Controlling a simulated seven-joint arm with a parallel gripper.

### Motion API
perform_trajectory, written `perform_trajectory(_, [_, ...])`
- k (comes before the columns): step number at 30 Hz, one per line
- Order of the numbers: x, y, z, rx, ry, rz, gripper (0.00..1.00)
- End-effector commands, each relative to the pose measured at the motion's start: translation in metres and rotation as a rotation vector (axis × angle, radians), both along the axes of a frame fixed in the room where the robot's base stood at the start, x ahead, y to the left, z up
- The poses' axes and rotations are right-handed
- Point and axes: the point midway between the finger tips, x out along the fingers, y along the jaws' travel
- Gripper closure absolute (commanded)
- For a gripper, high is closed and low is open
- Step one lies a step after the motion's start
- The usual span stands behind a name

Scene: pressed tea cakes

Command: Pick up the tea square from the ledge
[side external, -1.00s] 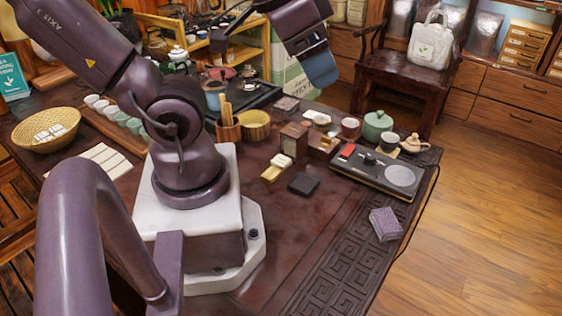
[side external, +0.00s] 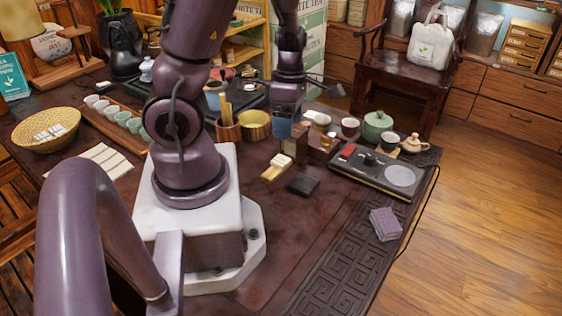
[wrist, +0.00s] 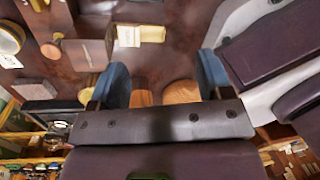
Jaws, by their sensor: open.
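Pale cream squares (side external: 282,160) sit on one end of a small yellow wooden ledge (side external: 268,176) on the dark table. I cannot tell for certain whether one of these is the tea square. In the wrist view the pale piece (wrist: 127,37) and the yellow ledge (wrist: 153,34) show near the top, beyond the fingertips. My gripper (side external: 281,129) points down above the table, behind the ledge in the side view.
A dark flat square (side external: 303,184) lies right of the ledge. A brown block (wrist: 88,55) is beside my gripper. A wooden cup of tools (side external: 228,131) and a yellow bowl (side external: 255,125) stand to the left. The front table is mostly clear.

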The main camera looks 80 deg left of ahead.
Motion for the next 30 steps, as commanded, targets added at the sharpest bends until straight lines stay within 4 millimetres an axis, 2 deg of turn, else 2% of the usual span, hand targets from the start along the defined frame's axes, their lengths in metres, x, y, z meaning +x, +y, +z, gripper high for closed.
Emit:
perform_trajectory(1, [-0.006,0.012,-0.006,0.037,0.035,0.193,0.28])
perform_trajectory(3, [-0.011,0.027,-0.010,0.085,0.061,0.466,0.28])
perform_trajectory(6, [-0.011,0.042,-0.010,0.134,0.058,0.796,0.28])
perform_trajectory(9, [-0.007,0.047,-0.008,0.146,0.040,1.031,0.28])
perform_trajectory(12, [-0.005,0.049,-0.008,0.148,0.038,1.172,0.28])
perform_trajectory(17, [-0.006,0.049,-0.013,0.151,0.044,1.254,0.28])
perform_trajectory(30, [-0.006,0.049,-0.077,0.150,0.047,1.254,0.28])
